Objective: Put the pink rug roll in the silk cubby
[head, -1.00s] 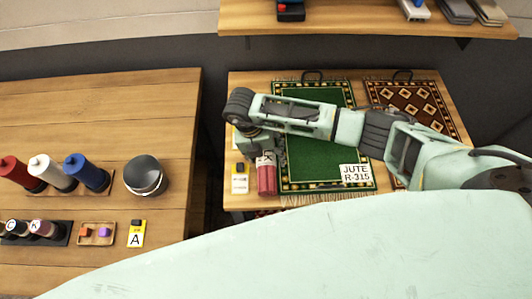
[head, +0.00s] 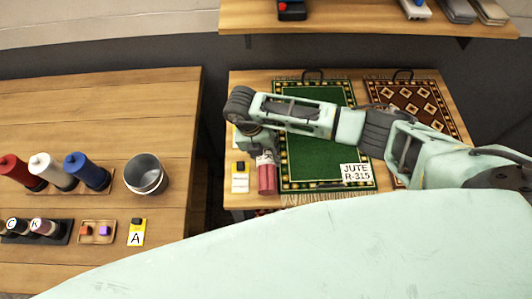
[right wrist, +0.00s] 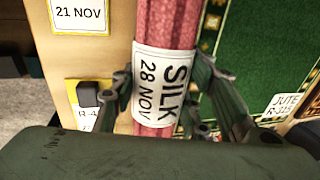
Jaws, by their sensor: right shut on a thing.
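The pink rug roll (head: 267,181) stands out below my right gripper (head: 266,156) in the head view, at the left front of the back wooden table. In the right wrist view the roll (right wrist: 167,22) runs up the picture, with a white label (right wrist: 163,86) reading "SILK 28 NOV". My right gripper (right wrist: 160,100) is shut on the roll, with fingers on both sides of it at the label. The roll's lower end is hidden in the wrist view. I see no cubby marked silk. My left gripper is not in view.
A green rug (head: 318,130) tagged JUTE R-315 lies just right of the roll, with a brown patterned rug (head: 418,105) beyond. A yellow-and-white card (head: 240,184) lies left of the roll. The left table (head: 100,120) holds spools and a grey cup (head: 146,175). A shelf (head: 350,18) hangs above.

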